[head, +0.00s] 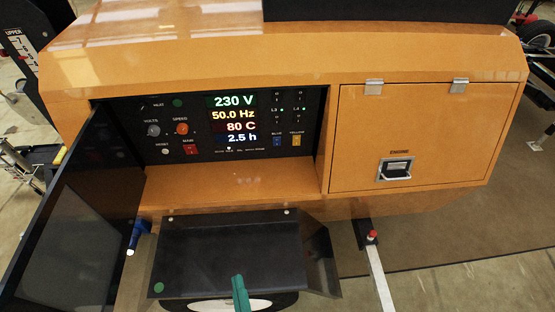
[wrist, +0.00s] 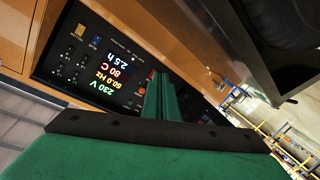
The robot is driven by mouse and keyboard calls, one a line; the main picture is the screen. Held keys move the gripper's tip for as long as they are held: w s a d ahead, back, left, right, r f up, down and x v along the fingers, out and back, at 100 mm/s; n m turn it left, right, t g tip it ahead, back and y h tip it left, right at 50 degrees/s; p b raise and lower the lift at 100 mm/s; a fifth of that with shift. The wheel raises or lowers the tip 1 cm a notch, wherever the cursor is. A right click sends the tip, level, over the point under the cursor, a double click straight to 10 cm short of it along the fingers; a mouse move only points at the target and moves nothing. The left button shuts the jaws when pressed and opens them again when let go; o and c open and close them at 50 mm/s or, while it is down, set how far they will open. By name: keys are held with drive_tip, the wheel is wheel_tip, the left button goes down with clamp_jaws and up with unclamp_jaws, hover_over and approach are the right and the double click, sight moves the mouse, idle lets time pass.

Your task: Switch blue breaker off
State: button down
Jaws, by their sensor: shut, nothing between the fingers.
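The blue breaker (head: 277,141) is a small switch low on the right side of the black control panel (head: 205,143). The yellow breaker (head: 297,140) is just right of it. In the wrist view the panel is turned over, and the blue breaker (wrist: 95,40) shows at its upper left. Whether its lever is up or down is too small to tell. My gripper (head: 238,279) shows as green fingers low in the head view, below the panel. In the wrist view my gripper (wrist: 160,76) is shut and empty, its fingers covering part of the panel, apart from the blue breaker.
The panel sits in a recess of the orange housing (head: 430,125). A dark door (head: 75,210) stands open on its left. A closed orange hatch with a latch (head: 396,169) is on the right. A black cover (head: 230,250) juts out below the panel.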

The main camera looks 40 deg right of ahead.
drive_tip(key=w+d+r+n+h, duration=0.1)
drive_tip(key=w+d+r+n, duration=0.1)
drive_tip(key=w+d, duration=0.3)
drive_tip(key=w+d+r+n+h, duration=0.2)
drive_tip(key=w+d, duration=0.4)
drive_tip(key=d, duration=0.6)
drive_tip(key=w+d+r+n+t+h, duration=0.1)
drive_tip(key=w+d+r+n, duration=0.2)
drive_tip(key=w+d+n, duration=0.2)
drive_tip(key=d, duration=0.3)
drive_tip(key=shift+w+d+r+n+h, duration=0.15)
drive_tip(key=shift+d+r+n+h, duration=0.15)
drive_tip(key=shift+d+h, duration=0.1)
drive_tip(key=shift+d, duration=0.15)
approach(276, 140)
drive_tip(key=shift+x, duration=3.1)
